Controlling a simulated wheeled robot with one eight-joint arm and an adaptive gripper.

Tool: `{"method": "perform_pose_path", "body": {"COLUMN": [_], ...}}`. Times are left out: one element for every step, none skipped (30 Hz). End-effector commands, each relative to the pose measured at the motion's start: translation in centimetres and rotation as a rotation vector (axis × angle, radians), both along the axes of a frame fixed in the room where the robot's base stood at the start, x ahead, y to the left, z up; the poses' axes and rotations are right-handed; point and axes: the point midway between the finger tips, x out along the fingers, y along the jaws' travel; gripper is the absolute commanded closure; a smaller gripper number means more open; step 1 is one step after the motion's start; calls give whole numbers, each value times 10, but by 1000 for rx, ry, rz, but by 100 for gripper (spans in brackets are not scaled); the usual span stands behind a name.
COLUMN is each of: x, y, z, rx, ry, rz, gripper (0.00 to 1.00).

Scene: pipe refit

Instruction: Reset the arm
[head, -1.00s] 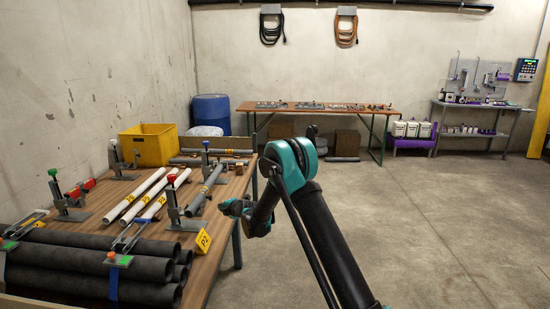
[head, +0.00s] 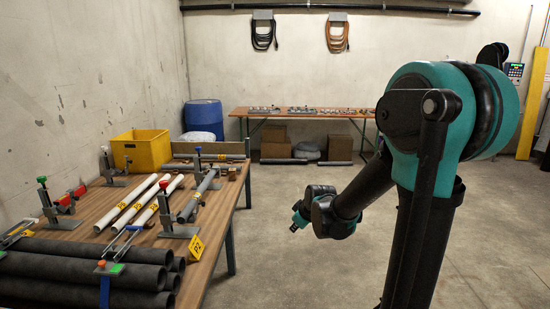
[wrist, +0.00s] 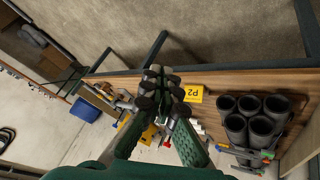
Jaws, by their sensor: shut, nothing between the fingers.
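My arm stands at the right of the head view, folded with its elbow high and its forearm reaching down to the left. My gripper (wrist: 160,92) shows in the middle of the wrist view with its fingers together and nothing between them. In the head view the arm's end hangs over open floor, right of the wooden table (head: 110,203) and apart from it. The fingertips are too small there to make out.
The table carries white pipes (head: 134,202), clamps, dark pipes (head: 80,274), a yellow bin (head: 141,150) and a yellow P2 sign (head: 196,247). A long bench (head: 300,112) and a blue barrel (head: 203,117) stand at the back wall. The floor between is clear.

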Motion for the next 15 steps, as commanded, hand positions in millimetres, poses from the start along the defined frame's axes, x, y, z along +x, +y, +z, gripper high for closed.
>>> {"method": "perform_pose_path", "body": {"x": [-23,-36,-53,-66,-79,-96,-109,-122,-139,-151,-163,-177,-187,-195,-205], "y": [-16,-24,-35,-42,-50,-59,-66,-73,-81,-87,-92,-98,-102,-106,-109], "z": [-2,-3,-5,-7,-10,-13,-16,-19,-24,-27,-31,-35,-38,-41,-45], "rx": [19,31,45,57,69,83,94,105,118,126,135,147,153,160,167], "ry": [34,55,81,101,120,146,163,181,202,218,232,248,261,269,281], "rz": [-67,-110,-167,-211,-254,-313,-359,-402,-461,-503,-544,-595,-630,-662,-700], "gripper": [100,100,100,100,100,100,100,100,100,100,100,100,100,100,100]}}
